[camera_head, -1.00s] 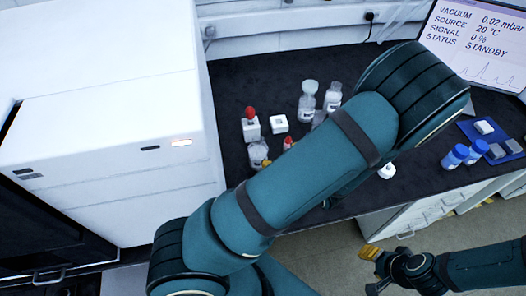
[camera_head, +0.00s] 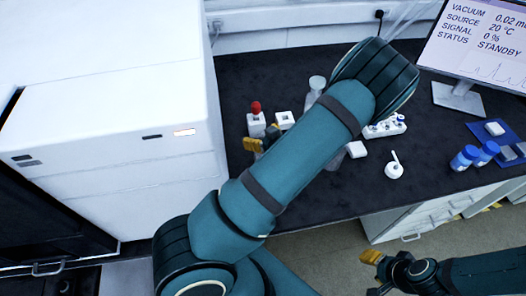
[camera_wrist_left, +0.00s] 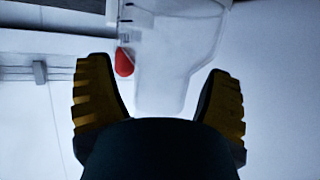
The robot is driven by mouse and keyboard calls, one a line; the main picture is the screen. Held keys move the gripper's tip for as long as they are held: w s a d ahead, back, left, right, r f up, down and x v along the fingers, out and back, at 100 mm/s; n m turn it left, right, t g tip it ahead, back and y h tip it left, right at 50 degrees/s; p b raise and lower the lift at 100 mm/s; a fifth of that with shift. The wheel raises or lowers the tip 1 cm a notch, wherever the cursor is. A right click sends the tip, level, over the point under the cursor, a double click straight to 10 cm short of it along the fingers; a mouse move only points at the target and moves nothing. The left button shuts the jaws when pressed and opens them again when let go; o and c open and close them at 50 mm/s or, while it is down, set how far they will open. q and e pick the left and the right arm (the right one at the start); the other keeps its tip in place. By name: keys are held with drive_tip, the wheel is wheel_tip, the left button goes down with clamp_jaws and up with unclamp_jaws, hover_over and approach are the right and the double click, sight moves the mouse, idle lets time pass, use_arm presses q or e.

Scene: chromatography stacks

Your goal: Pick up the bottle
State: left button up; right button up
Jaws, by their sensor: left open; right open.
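In the left wrist view a clear bottle-like vessel (camera_wrist_left: 172,45) with dark markings stands between and beyond the fingers of my left gripper (camera_wrist_left: 160,80). The gripper is open, with a gap visible at each side of the vessel. In the head view the yellow fingertips of my left gripper (camera_head: 262,140) show beside my arm, just below a white block with a red top (camera_head: 256,120). My arm hides most of the glassware there; the top of one clear vessel (camera_head: 317,83) shows above it. My right gripper (camera_head: 373,257) is open and empty at the lower right, over the floor.
A large white instrument (camera_head: 110,130) stands on the left of the dark bench (camera_head: 430,150). A white block (camera_head: 285,120), a white socket strip (camera_head: 386,127) and a small white vessel (camera_head: 394,169) are on the bench. Blue-capped bottles (camera_head: 467,157) and a monitor (camera_head: 480,45) are at right.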

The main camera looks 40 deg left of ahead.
use_arm(q)
drive_tip(key=shift+a+f, duration=0.1)
drive_tip(key=shift+a, duration=0.1)
clamp_jaws()
drive_tip(key=shift+r, duration=0.2)
